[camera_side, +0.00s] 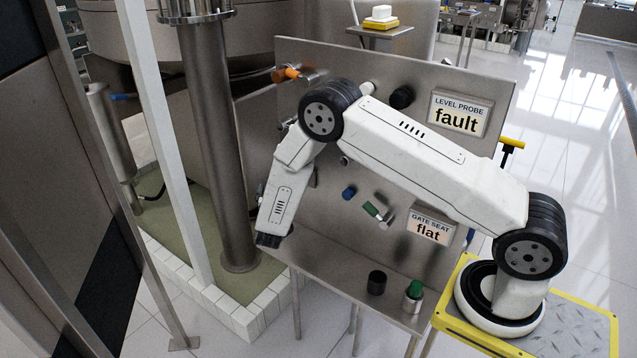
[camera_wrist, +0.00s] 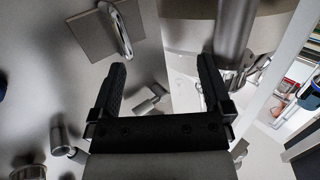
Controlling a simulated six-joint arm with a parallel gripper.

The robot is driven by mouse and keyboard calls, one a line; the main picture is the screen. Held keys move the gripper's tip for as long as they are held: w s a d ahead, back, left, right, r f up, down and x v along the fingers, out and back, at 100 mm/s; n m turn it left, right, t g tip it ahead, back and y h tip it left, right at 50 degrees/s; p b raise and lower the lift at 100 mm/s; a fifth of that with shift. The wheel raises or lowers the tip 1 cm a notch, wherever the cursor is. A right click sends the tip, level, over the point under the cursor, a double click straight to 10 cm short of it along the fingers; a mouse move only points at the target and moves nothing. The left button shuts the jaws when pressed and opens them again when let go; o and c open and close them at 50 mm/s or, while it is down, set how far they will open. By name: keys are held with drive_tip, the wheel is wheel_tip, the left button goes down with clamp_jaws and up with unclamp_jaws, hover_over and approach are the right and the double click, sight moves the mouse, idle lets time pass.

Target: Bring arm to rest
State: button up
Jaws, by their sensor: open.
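My gripper (camera_wrist: 162,72) is open in the wrist view, its two black fingers wide apart with nothing held between them. In the side view my white arm bends over in front of the upright metal panel (camera_side: 330,72), and its dark end (camera_side: 270,240) points down near the panel's lower left. The fingers are hard to make out there. The panel carries a sign reading "LEVEL PROBE fault" (camera_side: 459,114) and one reading "GATE SEAT flat" (camera_side: 431,224).
An orange-handled fitting (camera_side: 287,74) sticks out at the panel's upper left. A black cylinder (camera_side: 376,283) and a green-topped one (camera_side: 414,291) stand on the lower shelf. A thick vertical pipe (camera_side: 212,130) and white post (camera_side: 165,130) stand left of my arm.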

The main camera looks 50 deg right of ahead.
drive_tip(key=s+a+r+n+y, duration=0.4)
drive_tip(key=a+r+n+y, duration=0.3)
drive_tip(key=y, duration=0.4)
drive_tip(key=s+a+r+n+g+y, duration=0.1)
drive_tip(key=s+n+g, duration=0.1)
drive_tip(key=s, duration=0.9)
drive_tip(key=s+a+r+n+g+y, duration=0.1)
drive_tip(key=s+g, duration=0.4)
drive_tip(key=s, duration=0.6)
drive_tip(key=shift+a+r+n+g+y, duration=0.2)
drive_tip(key=shift+r+n+g+y, duration=0.1)
drive_tip(key=shift+n, duration=0.2)
drive_tip(key=shift+s+f, duration=0.1)
drive_tip(key=shift+s, duration=0.05)
drive_tip(key=shift+c, duration=0.7)
drive_tip(key=c, duration=0.3)
drive_tip(key=shift+w+d, duration=0.1)
drive_tip(key=shift+w, duration=0.15)
drive_tip(key=shift+c, duration=0.8)
drive_tip(key=w+d+f+m+h, duration=0.1)
drive_tip(key=w+d+m, duration=0.4)
drive_tip(key=w, duration=0.7)
drive_tip(key=w+d+f+m+h, duration=0.2)
drive_tip(key=w+d+m, duration=0.4)
drive_tip(key=w+d, duration=0.3)
drive_tip(key=w, duration=0.3)
drive_tip(key=shift+w+d+f+h, duration=0.15)
drive_tip(key=shift+w+d+h, duration=0.05)
drive_tip(key=shift+d+h, duration=0.1)
drive_tip(key=shift+f, duration=0.1)
